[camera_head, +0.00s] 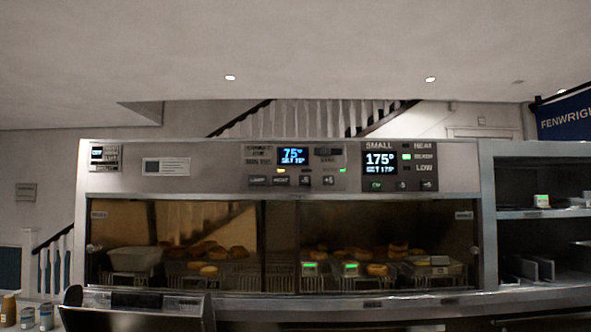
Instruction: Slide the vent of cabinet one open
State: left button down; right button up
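A wide metal holding cabinet (219,172) fills the middle of the head view. No marking that I can read clearly names cabinet one. Behind the glass front (232,222) are browned food pieces (207,252) on racks and a pale tub (134,260). Neither of my grippers is in view.
A grey metal piece with a dark top (138,299) stands before the cabinet at lower left. Small cups (27,317) and a yellowish bottle (9,308) are at the left edge. Open shelves (540,214) adjoin at right. A metal ledge (400,302) runs along the cabinet's front.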

aim_at(321, 150)
jog(key=u, duration=0.55)
jog(key=k, duration=0.65)
jog(key=u, duration=1)
jog(key=i, duration=1.25)
jog(key=z, duration=0.95)
jog(key=i, duration=0.5)
jog(key=z, duration=0.55)
